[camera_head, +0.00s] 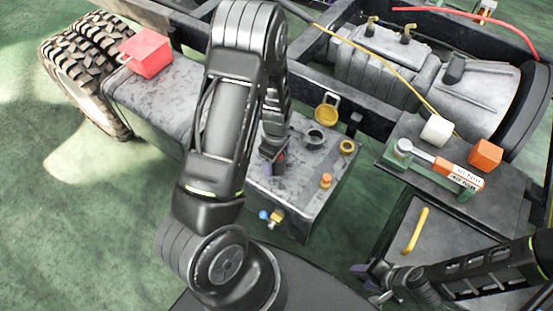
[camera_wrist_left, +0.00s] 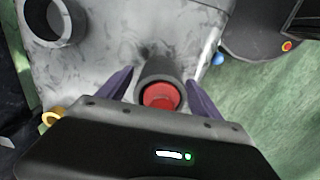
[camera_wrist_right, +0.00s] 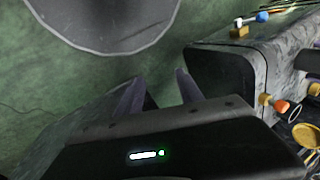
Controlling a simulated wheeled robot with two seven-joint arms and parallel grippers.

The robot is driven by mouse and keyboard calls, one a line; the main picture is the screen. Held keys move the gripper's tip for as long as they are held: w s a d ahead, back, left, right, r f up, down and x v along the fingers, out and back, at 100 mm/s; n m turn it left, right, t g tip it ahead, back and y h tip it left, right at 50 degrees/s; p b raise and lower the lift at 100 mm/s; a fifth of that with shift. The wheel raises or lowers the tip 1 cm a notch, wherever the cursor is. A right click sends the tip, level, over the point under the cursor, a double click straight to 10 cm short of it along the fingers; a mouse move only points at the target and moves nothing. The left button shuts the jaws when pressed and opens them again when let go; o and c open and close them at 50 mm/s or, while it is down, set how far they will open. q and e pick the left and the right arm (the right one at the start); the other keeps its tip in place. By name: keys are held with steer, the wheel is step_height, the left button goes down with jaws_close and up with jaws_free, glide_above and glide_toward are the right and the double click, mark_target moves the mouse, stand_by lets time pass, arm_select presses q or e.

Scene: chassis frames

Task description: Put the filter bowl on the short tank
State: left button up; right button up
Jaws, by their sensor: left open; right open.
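The short tank (camera_head: 335,190) is a grey box at the middle of the head view, with a dark open filler neck (camera_head: 314,138) on top. A dark round cup with a red inside, which looks like the filter bowl (camera_wrist_left: 160,96), stands on the tank top in the left wrist view. My left gripper (camera_wrist_left: 158,85) is open, with one finger on each side of the cup and visible gaps. In the head view, my left arm partly hides the cup. My right gripper (camera_wrist_right: 160,85) is open and empty, low at the right of the head view.
A red box (camera_head: 146,54) sits on the longer tank at left. A shelf (camera_head: 400,162) at right holds a white block, orange block and tool.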

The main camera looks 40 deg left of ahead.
arm_select(q)
step_height(320, 180, up, 12)
steer(key=shift+p, duration=0.35)
stand_by(0.7)
steer(key=s+d+f+m, duration=0.2)
steer(key=d+f+m, duration=0.1)
steer(key=d+f, duration=0.1)
steer(key=s+d+f+m+h, duration=0.1)
steer(key=s+d+f+m, duration=0.2)
steer(key=d+f, duration=0.1)
steer(key=s+d+f+m, duration=0.2)
steer(key=d+f+m, duration=0.1)
steer(key=d+f, duration=0.1)
steer(key=shift+s+d+f+m+h, duration=0.3)
steer(key=shift+d+f+m+h, duration=0.1)
steer(key=shift+d, duration=0.15)
steer(key=s+d+f+m+h, duration=0.2)
steer(key=s+d+m, duration=0.4)
steer(key=d, duration=0.5)
steer(key=shift+s+d+m+t, duration=0.3)
steer(key=shift+s+d, duration=0.05)
steer(key=shift+s, duration=0.2)
steer(key=shift+f, duration=0.1)
